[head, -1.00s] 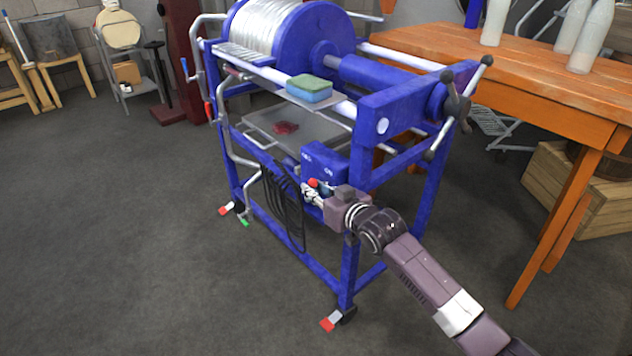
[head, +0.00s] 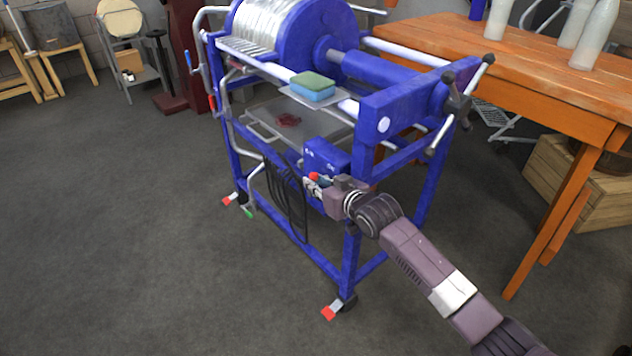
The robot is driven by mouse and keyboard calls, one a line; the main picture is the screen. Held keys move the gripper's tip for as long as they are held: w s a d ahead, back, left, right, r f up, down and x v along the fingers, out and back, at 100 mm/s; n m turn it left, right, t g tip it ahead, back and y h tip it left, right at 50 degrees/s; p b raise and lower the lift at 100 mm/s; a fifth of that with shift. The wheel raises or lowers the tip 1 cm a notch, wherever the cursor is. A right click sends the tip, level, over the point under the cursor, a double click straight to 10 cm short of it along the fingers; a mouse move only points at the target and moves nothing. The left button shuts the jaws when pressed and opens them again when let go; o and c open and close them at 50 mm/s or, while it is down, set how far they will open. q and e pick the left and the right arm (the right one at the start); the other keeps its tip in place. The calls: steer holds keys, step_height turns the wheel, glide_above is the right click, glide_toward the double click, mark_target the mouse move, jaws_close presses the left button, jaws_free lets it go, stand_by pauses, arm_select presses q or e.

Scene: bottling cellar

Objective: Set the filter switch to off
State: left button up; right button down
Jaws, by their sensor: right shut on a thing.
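The filter (head: 352,283) is a blue wheeled frame with a large plate drum at its back. A blue switch box (head: 326,154) with small white markings sits on its near side. A small red-tipped part (head: 314,176), which looks like the switch handle, shows just below the box. My right gripper (head: 311,184) is at this part, its fingers small and partly hidden, shut on it. The switch's exact position cannot be read. My left gripper is not in view.
Black cable coils (head: 286,200) hang left of the gripper. A green and blue sponge (head: 313,87) lies on a small shelf above. An orange table (head: 560,105) with bottles stands at right.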

steer(key=c, duration=2)
jaws_free()
steer(key=shift+c, duration=0.2)
steer(key=v, duration=1.2)
steer(key=shift+c, duration=0.6)
